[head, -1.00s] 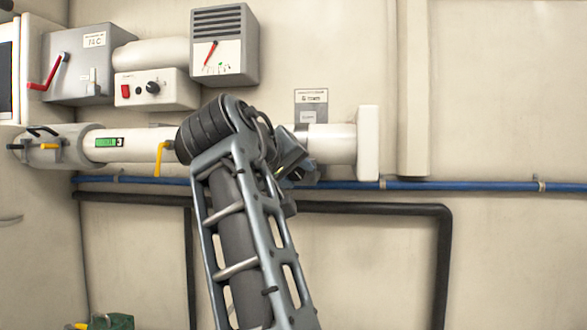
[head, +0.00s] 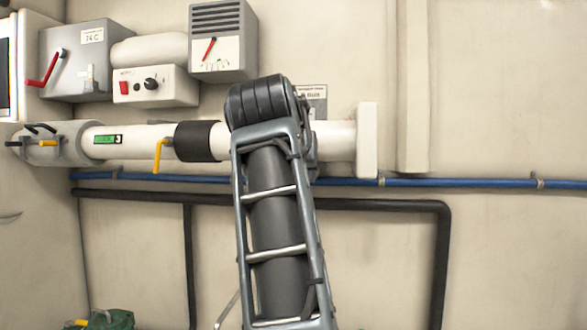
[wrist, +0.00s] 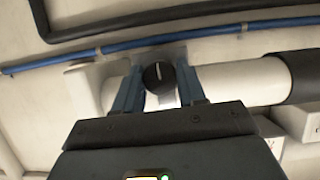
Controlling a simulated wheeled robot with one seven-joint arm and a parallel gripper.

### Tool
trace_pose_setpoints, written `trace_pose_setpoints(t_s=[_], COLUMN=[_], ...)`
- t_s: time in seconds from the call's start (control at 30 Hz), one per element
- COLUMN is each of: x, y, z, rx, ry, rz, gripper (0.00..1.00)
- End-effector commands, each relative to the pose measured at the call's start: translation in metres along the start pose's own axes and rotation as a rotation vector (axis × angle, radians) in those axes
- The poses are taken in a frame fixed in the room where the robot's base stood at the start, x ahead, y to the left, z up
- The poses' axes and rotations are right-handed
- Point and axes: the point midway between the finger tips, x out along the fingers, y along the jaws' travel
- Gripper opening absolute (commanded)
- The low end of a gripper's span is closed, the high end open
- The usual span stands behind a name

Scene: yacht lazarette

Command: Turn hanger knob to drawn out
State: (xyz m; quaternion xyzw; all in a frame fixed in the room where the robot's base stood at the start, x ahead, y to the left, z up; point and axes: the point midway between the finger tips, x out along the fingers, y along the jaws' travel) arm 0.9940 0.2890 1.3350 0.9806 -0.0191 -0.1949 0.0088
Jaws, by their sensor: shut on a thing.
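The hanger knob (wrist: 159,77) shows in the wrist view as a round black knob with a white pointer line. It sits on a grey plate at the white pipe, and its line stands nearly upright in that picture. My gripper (wrist: 158,82) has its two blue fingers on either side of the knob and is shut on it. In the head view, my arm hides the knob and the fingers. The top of the grey label plate (head: 313,92) shows beside my arm there; its text is too small to read.
The white pipe (head: 338,142) has a yellow lever (head: 160,155) and a black sleeve (head: 197,141). A blue line (head: 460,183) runs below. A control box (head: 155,87) with another black knob and a gauge box (head: 222,42) hang upper left. The right wall is bare.

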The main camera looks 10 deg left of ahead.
Motion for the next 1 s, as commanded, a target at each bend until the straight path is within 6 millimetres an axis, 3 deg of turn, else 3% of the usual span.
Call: trace_pose_setpoints(t_s=[0.53, 0.57, 0.6, 0.8, 1.0], x=[0.0013, 0.0013, 0.0013, 0.0006, 0.0001], y=[0.0002, 0.0001, 0.0001, 0.0001, 0.0000], z=[0.0024, 0.0024, 0.0023, 0.0012, 0.0006], rx=[0.023, 0.023, 0.022, 0.023, 0.023], ry=[-0.005, -0.005, -0.005, -0.003, -0.001], rz=[-0.008, -0.008, -0.008, -0.009, -0.009], gripper=[0.10, 0.42, 0.46, 0.63, 0.63])
